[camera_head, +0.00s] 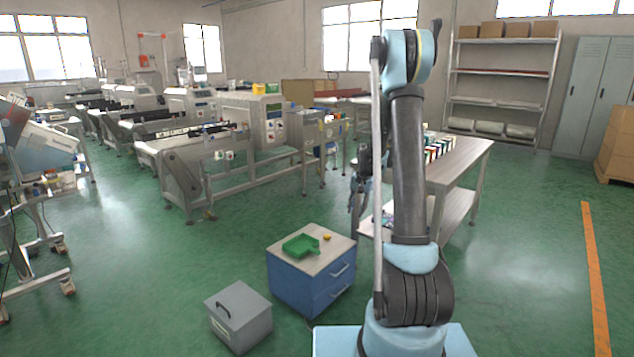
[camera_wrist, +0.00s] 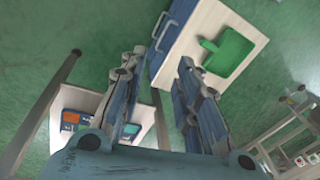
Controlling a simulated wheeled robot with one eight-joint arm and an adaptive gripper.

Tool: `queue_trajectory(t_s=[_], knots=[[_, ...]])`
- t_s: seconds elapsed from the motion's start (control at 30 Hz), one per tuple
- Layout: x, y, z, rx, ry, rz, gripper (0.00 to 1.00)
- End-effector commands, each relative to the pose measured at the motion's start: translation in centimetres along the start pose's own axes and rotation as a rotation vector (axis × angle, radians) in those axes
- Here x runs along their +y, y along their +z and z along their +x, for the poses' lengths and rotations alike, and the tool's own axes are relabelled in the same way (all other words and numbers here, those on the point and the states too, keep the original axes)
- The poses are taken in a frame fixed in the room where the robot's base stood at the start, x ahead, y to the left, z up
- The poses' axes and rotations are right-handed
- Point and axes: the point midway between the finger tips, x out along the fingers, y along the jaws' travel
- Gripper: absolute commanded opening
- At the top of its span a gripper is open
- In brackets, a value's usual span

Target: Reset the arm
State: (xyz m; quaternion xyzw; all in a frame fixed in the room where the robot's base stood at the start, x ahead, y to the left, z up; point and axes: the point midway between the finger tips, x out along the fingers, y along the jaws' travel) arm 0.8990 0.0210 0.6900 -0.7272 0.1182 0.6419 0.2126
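My arm stands raised at the right of the head view, folded at the top with its end hanging down behind the upright link. My gripper (camera_head: 357,190) shows partly beside that link and is partly hidden by it. In the wrist view my gripper (camera_wrist: 161,66) has its two fingers well apart with nothing between them. It hangs clear of the blue drawer cabinet (camera_head: 298,283), whose pale top also shows in the wrist view (camera_wrist: 190,52).
A green scoop-like tray (camera_head: 300,245) and a small yellow-orange item (camera_head: 327,238) lie on the cabinet. A grey lidded box (camera_head: 240,318) stands on the floor beside it. A long table (camera_head: 455,168) is behind my arm. Conveyor machines (camera_head: 180,165) stand left. Open floor lies right.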

Motion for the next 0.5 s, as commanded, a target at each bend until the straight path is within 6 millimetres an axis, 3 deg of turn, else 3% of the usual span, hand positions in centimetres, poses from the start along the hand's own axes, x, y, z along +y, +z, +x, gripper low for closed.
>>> queue_trajectory(t_s=[0.2,0.5], knots=[[1.5,3.5,-5.0,0.009,0.008,-0.05,0.3],[3.9,8.9,-10.5,0.019,0.018,-0.119,0.3]])
